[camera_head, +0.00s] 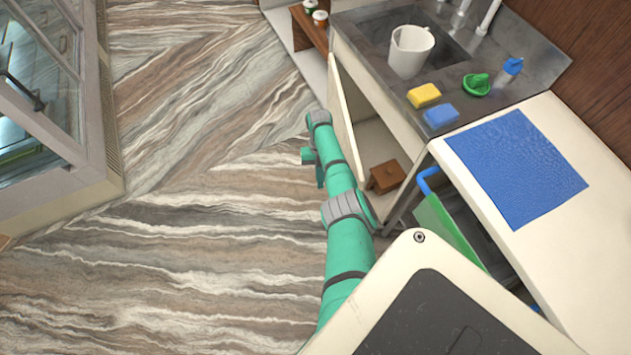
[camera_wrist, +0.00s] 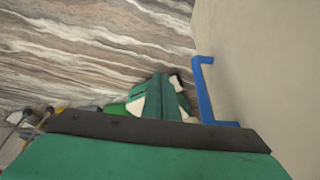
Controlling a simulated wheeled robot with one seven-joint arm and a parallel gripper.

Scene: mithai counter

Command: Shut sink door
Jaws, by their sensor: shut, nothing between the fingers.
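The sink door (camera_head: 343,110) is a cream panel under the steel sink counter. It stands open, and the cabinet interior shows behind it. My gripper (camera_head: 309,157) is on the floor side of the door, at the end of my green arm, close to the door's outer face. Its fingers are shut and empty. Whether it touches the door cannot be told. In the wrist view a plain pale panel (camera_wrist: 265,70), which looks like this door's outer face, fills the right side. A blue bar handle (camera_wrist: 204,95) is fixed on it, and no fingers close around it.
A brown wooden box (camera_head: 386,176) sits in the open cabinet. The counter holds a white jug (camera_head: 410,50), a yellow sponge (camera_head: 424,96) and a blue sponge (camera_head: 440,116). A white counter with a blue mat (camera_head: 517,168) stands at right. A glazed case (camera_head: 45,110) stands left. The floor between is clear.

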